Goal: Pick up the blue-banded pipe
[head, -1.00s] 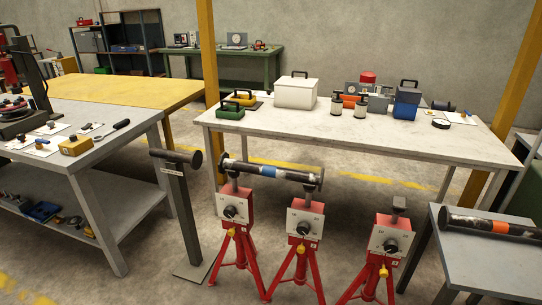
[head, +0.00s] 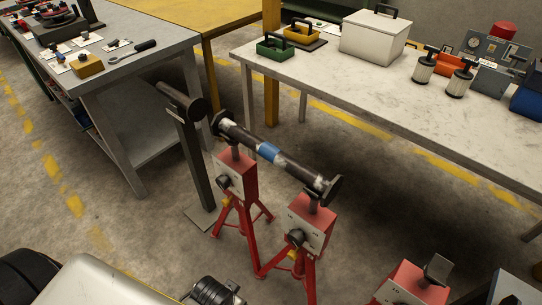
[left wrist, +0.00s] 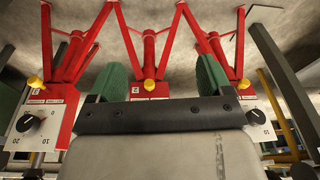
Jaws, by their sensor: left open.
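The blue-banded pipe (head: 268,151) is dark and scuffed, with a flange at each end and a blue band around its middle. In the head view it lies level across the tops of two red tripod stands (head: 235,178) and (head: 309,226). The left wrist view does not show the pipe. My left gripper (left wrist: 161,78) shows there with two green-padded fingers wide apart and nothing between them. Red stands with dials show upside down beyond the fingers. My right gripper is in neither view.
A dark post (head: 190,150) with a short flanged cross-piece stands close to the pipe's left end. A third red stand (head: 412,285) is at the lower right. A white-topped table (head: 370,101) stands behind, and a grey workbench (head: 125,62) is at left.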

